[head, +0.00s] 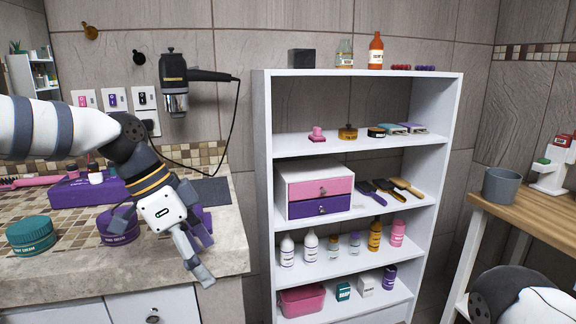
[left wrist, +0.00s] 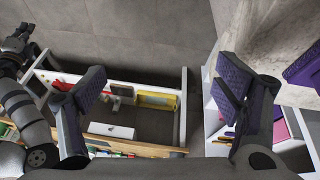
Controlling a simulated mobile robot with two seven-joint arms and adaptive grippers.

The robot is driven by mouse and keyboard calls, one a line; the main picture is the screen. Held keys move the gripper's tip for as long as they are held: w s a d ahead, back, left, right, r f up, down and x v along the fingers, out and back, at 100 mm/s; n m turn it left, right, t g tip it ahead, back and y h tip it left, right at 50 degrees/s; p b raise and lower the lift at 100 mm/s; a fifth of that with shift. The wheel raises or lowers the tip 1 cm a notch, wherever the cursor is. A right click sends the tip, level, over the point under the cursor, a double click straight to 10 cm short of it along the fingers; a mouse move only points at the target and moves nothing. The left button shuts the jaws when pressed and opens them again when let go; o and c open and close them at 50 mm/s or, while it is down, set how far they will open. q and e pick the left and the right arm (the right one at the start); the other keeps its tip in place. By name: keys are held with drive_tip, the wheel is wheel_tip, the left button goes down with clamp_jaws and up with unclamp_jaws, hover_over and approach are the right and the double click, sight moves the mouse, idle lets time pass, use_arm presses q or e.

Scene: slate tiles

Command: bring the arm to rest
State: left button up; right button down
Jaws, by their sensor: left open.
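My left gripper (head: 203,258) is open and empty in the head view, in front of the counter's right end with its fingers pointing down and right. In the left wrist view its two purple-padded fingers (left wrist: 160,95) stand wide apart with nothing between them. Part of my right arm (head: 520,296) shows at the bottom right of the head view. In the left wrist view a dark arm end (left wrist: 18,42) at the far left looks like my right arm's; its jaws are too small to read.
The stone counter (head: 225,262) holds a teal jar (head: 31,236), a purple jar partly behind my gripper, and a purple box (head: 85,192). A white shelf unit (head: 262,150) full of bottles and brushes stands right of my gripper. A wooden table (head: 530,203) with a grey cup (head: 500,186) is farther right.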

use_arm(q)
drive_tip(key=s+d+f+n+g, duration=0.1)
drive_tip(key=s+d+f, duration=0.1)
drive_tip(key=f, duration=0.5)
drive_tip(key=s+d+f+n, duration=0.1)
drive_tip(key=s+f+n, duration=0.1)
drive_tip(key=f, duration=0.5)
drive_tip(key=s+f+n+g, duration=0.1)
drive_tip(key=s+f+n, duration=0.3)
drive_tip(key=s+f, duration=0.8)
drive_tip(key=s+a+f+n+y, duration=0.1)
drive_tip(key=s+a, duration=0.3)
drive_tip(key=s, duration=0.4)
drive_tip(key=s+a+f+n+y, duration=0.2)
drive_tip(key=s+a+n, duration=0.1)
drive_tip(key=s, duration=0.5)
drive_tip(key=s+a+f+n+y+p, duration=0.1)
drive_tip(key=s+a, duration=0.3)
drive_tip(key=s, duration=0.4)
drive_tip(key=shift+s+a+f+n+g+y, duration=0.3)
drive_tip(key=shift+s+a+f+n+g, duration=0.1)
drive_tip(key=shift+f+n, duration=0.5)
use_arm(e)
drive_tip(key=shift+w+a+r, duration=0.1)
drive_tip(key=shift+w+r, duration=0.2)
drive_tip(key=shift+w, duration=0.35)
drive_tip(key=shift+w+a+r, duration=0.1)
drive_tip(key=shift+w+r, duration=0.2)
drive_tip(key=shift+w, duration=0.3)
